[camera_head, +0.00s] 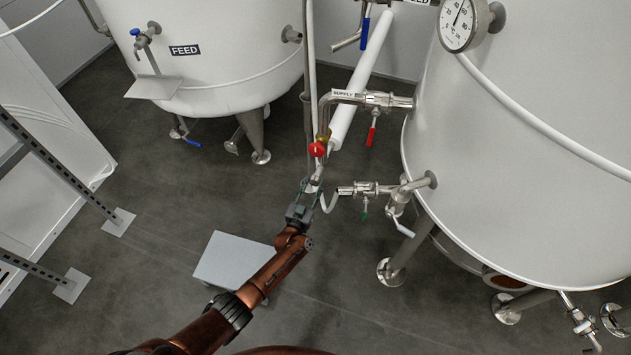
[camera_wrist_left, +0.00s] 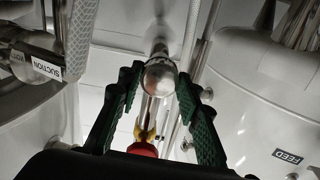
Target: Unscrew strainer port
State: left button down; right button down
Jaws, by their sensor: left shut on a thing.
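The strainer port (camera_wrist_left: 160,78) shows in the left wrist view as a rounded shiny steel end between my two green-padded fingers. In the head view its steel (camera_head: 315,183) is small and partly hidden by my gripper, below a red knob on the vertical pipe. My left gripper (camera_head: 311,189) reaches up to it from below and is shut on it. I cannot tell whether the port has turned. My right gripper is not in view.
The red knob (camera_head: 317,150) and brass fitting are close above my left gripper. Steel valves (camera_head: 365,188) and the large white tank (camera_head: 520,150) stand to the right. Another tank (camera_head: 215,60) is at the back left.

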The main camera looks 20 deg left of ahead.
pick_arm(q)
jog(key=n, duration=0.2)
jog(key=shift+d+f+n, duration=0.15)
jog(key=shift+d+n, duration=0.1)
jog(key=shift+n, duration=0.05)
jog(key=shift+n, duration=0.3)
jog(key=n+b, duration=0.1)
jog(key=n, duration=0.2)
jog(key=shift+d, duration=0.15)
jog(key=shift+n+b, duration=0.35)
jog(key=shift+n, duration=0.65)
